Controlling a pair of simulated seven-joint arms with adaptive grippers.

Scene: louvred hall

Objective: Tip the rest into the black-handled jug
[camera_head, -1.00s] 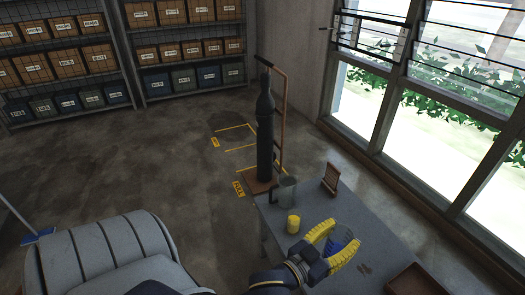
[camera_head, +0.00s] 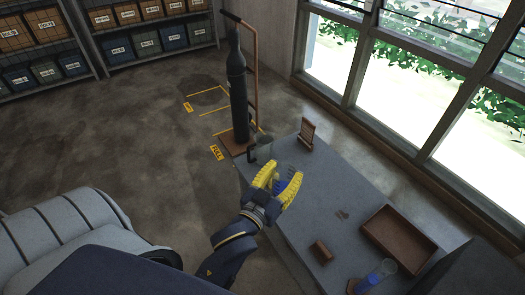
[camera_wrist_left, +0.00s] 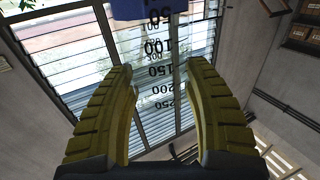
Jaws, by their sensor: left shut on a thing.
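My left gripper (camera_head: 279,180), with yellow ribbed fingers, is shut on a clear graduated vessel (camera_head: 284,176) with blue in it. In the left wrist view the vessel (camera_wrist_left: 160,72) stands between the fingers, its marks upside down, with blue at the top edge near the 50 mark. I cannot tell its exact tilt. The clear black-handled jug (camera_head: 265,143) stands at the table's far left corner, its handle on the left, just beyond the gripper. What is inside the jug is too small to tell. My right gripper is not in view.
The grey table (camera_head: 345,185) carries a brown rack (camera_head: 307,133), a brown block (camera_head: 321,252), a brown tray (camera_head: 372,235) and another clear vessel with blue (camera_head: 373,275) at the near edge. A dark gas cylinder (camera_head: 237,90) stands on a trolley beyond the jug. The table's middle is mostly clear.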

